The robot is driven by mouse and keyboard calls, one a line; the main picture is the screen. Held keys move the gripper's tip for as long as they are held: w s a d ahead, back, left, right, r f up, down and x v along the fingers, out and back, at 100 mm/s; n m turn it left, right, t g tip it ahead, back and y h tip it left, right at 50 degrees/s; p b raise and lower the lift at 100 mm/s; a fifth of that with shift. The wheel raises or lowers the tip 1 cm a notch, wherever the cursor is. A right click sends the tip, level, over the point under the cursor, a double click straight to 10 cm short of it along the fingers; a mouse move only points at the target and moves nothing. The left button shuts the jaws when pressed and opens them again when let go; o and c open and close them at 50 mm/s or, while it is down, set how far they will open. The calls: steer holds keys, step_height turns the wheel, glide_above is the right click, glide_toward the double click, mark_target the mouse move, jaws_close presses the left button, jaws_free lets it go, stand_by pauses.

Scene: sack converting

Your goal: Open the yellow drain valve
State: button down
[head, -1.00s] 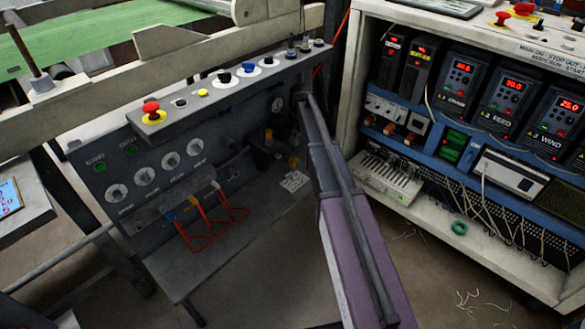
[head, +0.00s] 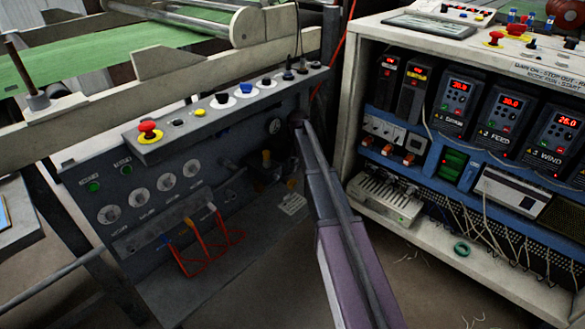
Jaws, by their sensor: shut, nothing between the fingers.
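No gripper fingers can be made out; the arm hides part of this corner.
The grey panel (head: 85,215) carries knobs, a red mushroom button (head: 149,132) and red looped lines (head: 195,248). An open white cabinet (head: 352,98) with lit drives stands close on the right. A green belt (head: 110,62) lies behind. Some floor (head: 262,270) is clear in front.

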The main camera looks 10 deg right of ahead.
mark_target(291, 183)
steer(key=shift+s+a+f+b, duration=0.1)
steer(key=shift+a+f+b, duration=0.05)
steer(key=shift+f+b, duration=1.1)
steer(key=shift+s+a+f+b, duration=0.1)
steer(key=shift+a+f+b, duration=0.05)
steer(key=shift+f+b, duration=1.1)
steer(key=shift+s+a+f+b, duration=0.1)
steer(key=shift+a+f+b, duration=0.05)
steer(key=shift+f+b, duration=1.1)
steer(key=shift+f, duration=0.2)
steer(key=shift+a, duration=0.15)
